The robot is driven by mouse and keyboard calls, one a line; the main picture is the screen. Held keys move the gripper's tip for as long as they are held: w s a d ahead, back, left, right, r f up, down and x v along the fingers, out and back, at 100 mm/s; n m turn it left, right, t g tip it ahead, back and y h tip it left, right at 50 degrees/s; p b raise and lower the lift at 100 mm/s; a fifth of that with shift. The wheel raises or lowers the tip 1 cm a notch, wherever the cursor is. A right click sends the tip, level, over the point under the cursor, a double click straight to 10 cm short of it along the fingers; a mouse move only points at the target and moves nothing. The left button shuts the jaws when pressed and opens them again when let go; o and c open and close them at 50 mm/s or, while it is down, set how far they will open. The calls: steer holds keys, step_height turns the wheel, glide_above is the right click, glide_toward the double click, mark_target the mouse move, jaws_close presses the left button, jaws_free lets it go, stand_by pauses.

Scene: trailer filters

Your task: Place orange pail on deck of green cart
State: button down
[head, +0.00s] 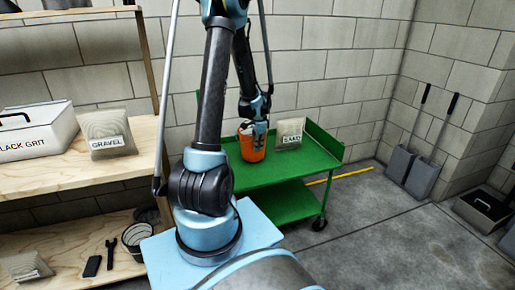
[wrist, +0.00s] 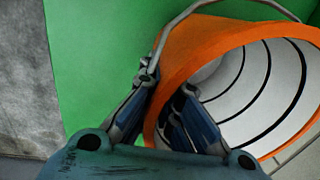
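The orange pail (head: 246,150) is at the back left part of the green cart's deck (head: 270,172) in the head view. I cannot tell whether its base touches the deck. In the wrist view the pail (wrist: 190,45) shows its open mouth, pale ringed inside and grey wire handle, with green deck (wrist: 95,50) beyond. My gripper (head: 260,130) is at the pail's rim. In the wrist view my gripper (wrist: 166,88) has one finger outside the pail wall and one inside, closed on the wall.
A "SAND" bag (head: 288,134) stands on the deck right of the pail. Wooden shelves at left hold a "GRAVEL" bag (head: 107,135) and a white grit box (head: 35,130). Two shovels (head: 415,170) lean on the wall. The deck's front right is clear.

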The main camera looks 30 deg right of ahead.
steer(key=shift+f, duration=0.35)
steer(key=c, duration=1.8)
jaws_free()
step_height(320, 180, up, 12)
steer(key=s, duration=0.1)
steer(key=shift+s+a, duration=0.15)
